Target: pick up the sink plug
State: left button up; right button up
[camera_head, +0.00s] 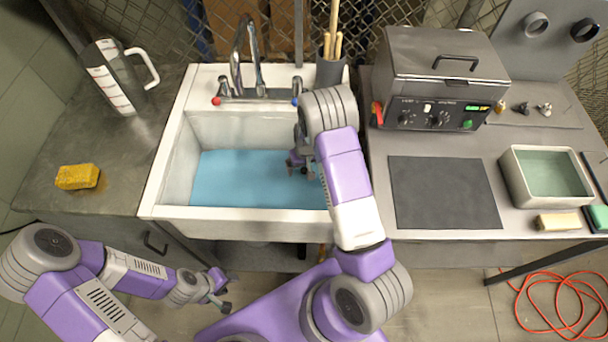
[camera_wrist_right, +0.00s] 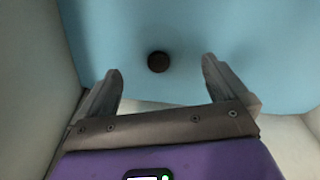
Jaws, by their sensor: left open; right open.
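The sink plug (camera_wrist_right: 158,62) is a small dark round disc on the blue surface in the sink, seen in the right wrist view. It lies beyond my right gripper's fingertips, roughly between them and apart from both. In the head view my arm hides the plug. My right gripper (camera_head: 303,165) is inside the white sink (camera_head: 152,190), over its right part; it also shows, open and empty, in the right wrist view (camera_wrist_right: 160,75). My left gripper (camera_head: 221,296) is open and empty, low in front of the counter.
The faucet (camera_head: 243,60) and a dark cup of wooden handles (camera_head: 330,70) stand behind the sink. A jug (camera_head: 115,75) and yellow sponge (camera_head: 77,177) are on the left counter. A metal tank (camera_head: 440,80), dark mat (camera_head: 443,192) and green-filled tray (camera_head: 548,175) are right.

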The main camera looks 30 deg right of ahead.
aim_at(304, 170)
jog(key=f, duration=0.2)
jog(key=f+b, duration=0.1)
jog(key=f, duration=0.1)
jog(key=shift+w+d+f, duration=0.1)
jog(key=shift+w, duration=0.15)
jog(key=shift+c, duration=0.3)
jog(key=c, duration=0.9)
jog(key=shift+c, duration=0.2)
